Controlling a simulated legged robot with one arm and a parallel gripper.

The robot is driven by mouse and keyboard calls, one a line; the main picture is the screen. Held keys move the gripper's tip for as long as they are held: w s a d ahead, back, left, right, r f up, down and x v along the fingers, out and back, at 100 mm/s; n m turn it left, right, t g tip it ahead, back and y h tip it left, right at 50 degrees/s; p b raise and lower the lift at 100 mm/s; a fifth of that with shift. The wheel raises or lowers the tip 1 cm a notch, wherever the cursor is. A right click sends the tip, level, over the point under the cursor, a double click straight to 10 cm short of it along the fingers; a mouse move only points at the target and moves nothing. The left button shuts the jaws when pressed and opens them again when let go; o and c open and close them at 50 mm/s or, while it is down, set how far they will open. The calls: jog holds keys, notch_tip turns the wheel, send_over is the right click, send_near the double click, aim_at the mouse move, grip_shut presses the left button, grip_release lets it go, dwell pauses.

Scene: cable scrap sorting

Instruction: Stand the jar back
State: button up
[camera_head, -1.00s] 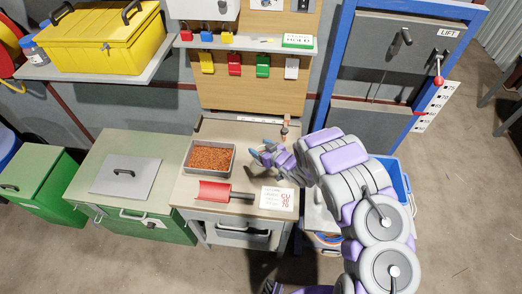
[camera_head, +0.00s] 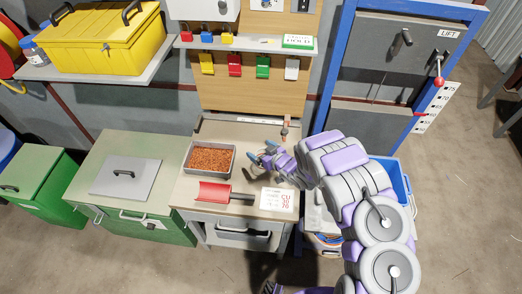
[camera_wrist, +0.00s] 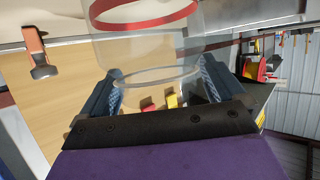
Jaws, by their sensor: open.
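A clear jar (camera_wrist: 150,60) with a red band fills the upper middle of the wrist view. Its rounded end lies between the two fingertips of my gripper (camera_wrist: 158,88), and its other end is cut off by the frame edge. My gripper is open, with one blue finger on each side of the jar; I cannot tell whether they touch it. In the head view my gripper (camera_head: 264,154) is low over the right part of the workbench (camera_head: 222,139). The clear jar is hard to make out there.
A tray of copper-coloured granules (camera_head: 211,160), a red scoop (camera_head: 214,193) and a white card (camera_head: 277,199) lie left of and in front of my gripper. A small hammer-like tool (camera_head: 285,128) is behind it. A blue bin (camera_head: 403,183) stands right of the bench.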

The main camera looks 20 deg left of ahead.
jog(key=p+v, duration=0.1)
jog(key=v, duration=1.1)
jog(key=shift+w+r, duration=0.1)
jog(key=shift+w, duration=0.05)
jog(key=w+d+r+m+t+h, duration=0.1)
jog(key=w+d+r+m+h, duration=0.1)
jog(key=d+r+h, duration=0.45)
jog(key=w+d+r+m+h, duration=0.1)
jog(key=w+d+r, duration=0.15)
jog(key=d, duration=0.65)
jog(key=w+d+r+m+t+h, duration=0.1)
jog(key=w+d+r+m+h, duration=0.1)
jog(key=d+r+h, duration=0.45)
jog(key=s+d+r+m+g, duration=0.35)
jog(key=s+d+r, duration=0.35)
jog(key=s+d, duration=0.35)
jog(key=s+a+r+m+g, duration=0.1)
jog(key=s+r+g, duration=0.1)
jog(key=s, duration=0.9)
jog(key=s+a+r+m+g+y, duration=0.1)
jog(key=s+a+r+g, duration=0.1)
jog(key=s, duration=0.9)
jog(key=s+a+r+m+g+y, duration=0.1)
jog(key=s+r+g, duration=0.2)
jog(key=s, duration=0.8)
jog(key=shift+s+a+r, duration=0.25)
jog(key=shift+a+r, duration=0.1)
jog(key=shift+r, duration=0.4)
